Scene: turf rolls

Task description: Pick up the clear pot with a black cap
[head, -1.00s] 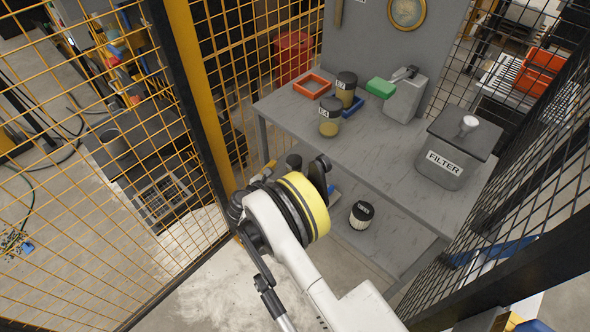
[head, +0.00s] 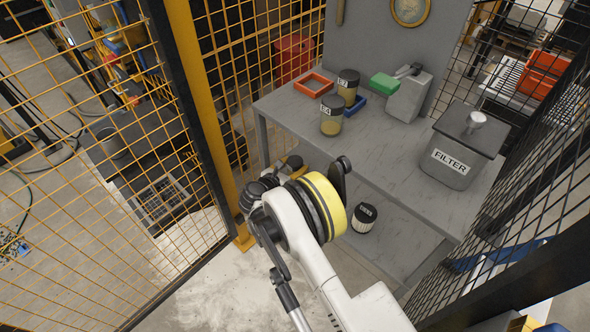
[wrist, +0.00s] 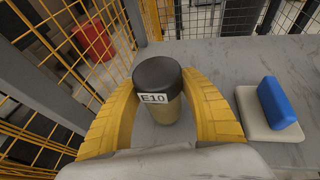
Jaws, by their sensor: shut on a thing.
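The pot (wrist: 166,108) with a black cap and an E10 label stands upright between the yellow fingers of my gripper (wrist: 160,88) in the wrist view. Its body looks clear with tan contents. In the head view my arm hides most of the gripper. Two similar dark-capped pots, a front one (head: 331,122) and a back one (head: 348,92), stand on the table.
A ribbed black-topped filter (head: 363,217) stands on the lower shelf. A blue block (wrist: 278,102) lies right of the pot. Mesh fencing stands on both sides.

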